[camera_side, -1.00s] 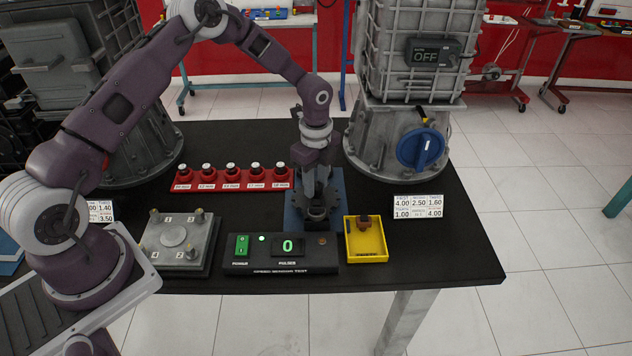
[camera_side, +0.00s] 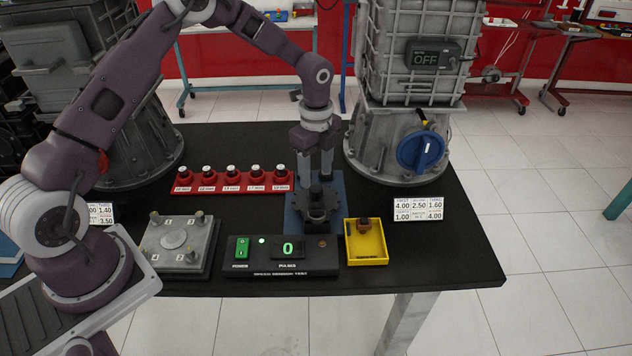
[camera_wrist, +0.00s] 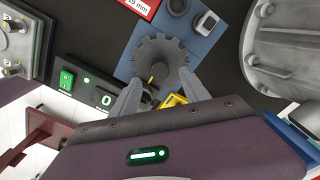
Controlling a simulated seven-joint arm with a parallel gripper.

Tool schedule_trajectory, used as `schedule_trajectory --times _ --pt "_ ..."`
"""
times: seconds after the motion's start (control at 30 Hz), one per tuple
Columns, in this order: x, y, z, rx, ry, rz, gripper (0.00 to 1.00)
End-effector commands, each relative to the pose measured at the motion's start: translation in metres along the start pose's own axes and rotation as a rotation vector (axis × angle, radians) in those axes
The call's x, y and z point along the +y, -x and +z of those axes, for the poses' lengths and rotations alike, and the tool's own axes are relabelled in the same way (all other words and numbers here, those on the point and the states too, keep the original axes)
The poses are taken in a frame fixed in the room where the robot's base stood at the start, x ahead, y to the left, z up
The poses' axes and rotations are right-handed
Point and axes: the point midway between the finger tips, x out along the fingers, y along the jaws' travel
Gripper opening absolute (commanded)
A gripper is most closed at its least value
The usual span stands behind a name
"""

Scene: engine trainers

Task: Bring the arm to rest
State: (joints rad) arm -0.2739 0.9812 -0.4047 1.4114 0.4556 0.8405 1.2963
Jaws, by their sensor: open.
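My gripper (camera_side: 317,164) is open and empty in the side view, its fingers pointing down just above and behind a dark toothed wheel (camera_side: 317,207). The wheel lies on a blue plate (camera_side: 294,222) behind the speed sensor test box (camera_side: 280,267). In the wrist view the two grey fingers of my gripper (camera_wrist: 160,90) stand apart, and the toothed wheel (camera_wrist: 157,58) shows beyond them on the blue plate (camera_wrist: 207,45). The fingers look clear of the wheel, with nothing between them.
A yellow tray (camera_side: 366,252) holding a small brown part stands right of the test box. A red rack (camera_side: 220,187) of sockets lies behind. A grey plate with posts (camera_side: 172,243) is left. Large grey housings stand at the back left and back right (camera_side: 380,150). Open black tabletop lies front right.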

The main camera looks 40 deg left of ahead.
Motion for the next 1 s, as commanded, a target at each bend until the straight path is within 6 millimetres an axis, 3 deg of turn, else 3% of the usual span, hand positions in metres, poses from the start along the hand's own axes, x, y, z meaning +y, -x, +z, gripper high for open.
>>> schedule_trajectory --times 0.13,0.47,0.57,0.67,0.7,0.8,0.9,1.0 --pt "0.000 0.020 0.000 0.000 0.002 -0.001 0.54" --pt "0.001 0.026 0.000 -0.002 0.005 -0.002 0.54" --pt "0.009 0.059 -0.002 -0.028 0.072 -0.032 0.54" --pt "0.040 0.126 -0.004 -0.071 0.254 -0.104 0.54" --pt "0.059 0.153 -0.006 -0.081 0.350 -0.139 0.54" --pt "0.114 0.209 -0.009 -0.069 0.609 -0.232 0.54" --pt "0.176 0.247 -0.013 -0.003 0.880 -0.320 0.54" --pt "0.236 0.263 -0.017 0.113 1.140 -0.380 0.54"
